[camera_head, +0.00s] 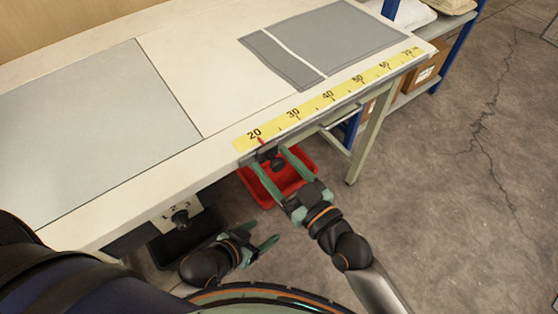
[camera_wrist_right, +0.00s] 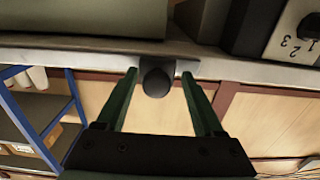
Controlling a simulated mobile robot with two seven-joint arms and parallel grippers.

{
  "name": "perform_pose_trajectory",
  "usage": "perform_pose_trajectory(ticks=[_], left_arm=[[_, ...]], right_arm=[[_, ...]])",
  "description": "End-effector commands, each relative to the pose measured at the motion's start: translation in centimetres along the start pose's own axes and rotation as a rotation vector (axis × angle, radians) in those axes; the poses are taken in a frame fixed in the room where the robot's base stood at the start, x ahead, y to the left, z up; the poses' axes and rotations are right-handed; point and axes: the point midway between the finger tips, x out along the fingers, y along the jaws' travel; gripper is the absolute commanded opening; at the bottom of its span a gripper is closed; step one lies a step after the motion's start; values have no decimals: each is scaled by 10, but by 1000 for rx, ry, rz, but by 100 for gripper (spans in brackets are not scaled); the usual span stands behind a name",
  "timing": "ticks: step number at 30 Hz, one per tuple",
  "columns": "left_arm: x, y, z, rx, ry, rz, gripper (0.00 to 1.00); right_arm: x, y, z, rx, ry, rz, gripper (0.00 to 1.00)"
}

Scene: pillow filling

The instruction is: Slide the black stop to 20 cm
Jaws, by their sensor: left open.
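The black stop (camera_head: 277,163) sits on the front rail of the table, and its round knob also shows in the right wrist view (camera_wrist_right: 156,80). Its thin red pointer (camera_head: 261,141) stands at the yellow scale (camera_head: 330,96), just right of the printed 20. My right gripper (camera_head: 269,156) is open, with one green finger on each side of the knob; the right wrist view shows gaps between both fingers and the knob. My left gripper (camera_head: 261,233) is open and empty, low in front of the table and away from the stop.
A red bin (camera_head: 308,169) lies below the rail, behind my right gripper. A dial marked 1 2 3 (camera_head: 181,217) is on the table front at the left, with a dark tray under it. Grey fabric pieces (camera_head: 340,38) lie on the tabletop.

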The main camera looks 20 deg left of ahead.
Motion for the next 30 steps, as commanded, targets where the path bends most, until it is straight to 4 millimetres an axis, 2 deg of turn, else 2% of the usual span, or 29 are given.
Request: perform_pose_trajectory(ticks=[12,16,20,30], left_arm=[[0,1,-3,0,6,1,72],[-1,1,-4,0,7,1,72],[-2,1,-5,0,7,1,72],[-4,1,-6,0,6,2,72]], right_arm=[[0,-1,0,2,-1,-2,68],[-7,0,0,1,-2,-1,68],[-25,0,1,1,-4,-1,68],[-92,0,1,2,-5,-1,68]])
